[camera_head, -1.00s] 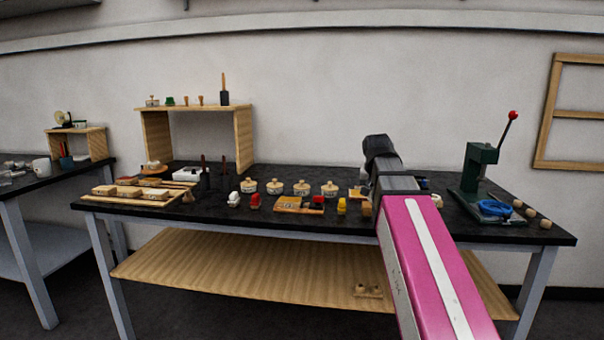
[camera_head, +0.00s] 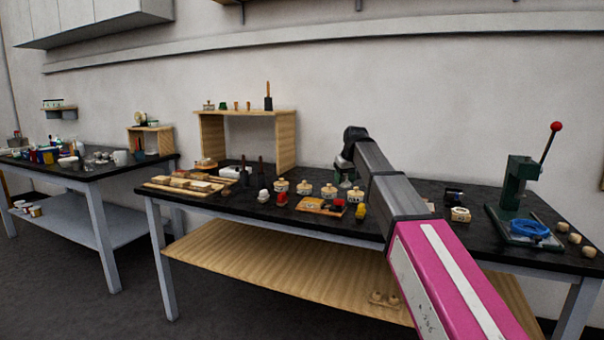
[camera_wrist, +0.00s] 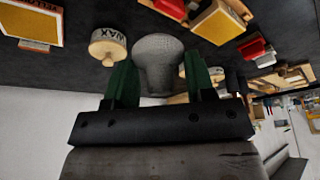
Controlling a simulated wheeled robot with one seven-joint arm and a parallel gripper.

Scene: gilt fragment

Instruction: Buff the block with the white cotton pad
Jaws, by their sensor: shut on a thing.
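My gripper (camera_wrist: 160,82) has green fingers shut on a pale, woven, rounded thing, which looks like the white cotton pad (camera_wrist: 158,52). In the head view my gripper (camera_head: 346,177) hangs above the dark bench, behind the row of lidded jars. A small wooden tray (camera_head: 311,206) with a red piece lies at the bench's front middle. A wooden-sided block with a pale top (camera_head: 459,214) stands right of my arm. I cannot tell which piece is the task's block. Yellow-topped pieces (camera_wrist: 220,22) show in the wrist view.
Several lidded jars (camera_head: 304,188) stand in a row; one jar (camera_wrist: 108,46) in the wrist view reads WAX. A wooden board with blocks (camera_head: 190,186) lies at left. A green press (camera_head: 520,185) with a blue ring stands at right. A wooden shelf (camera_head: 288,145) stands at the back.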

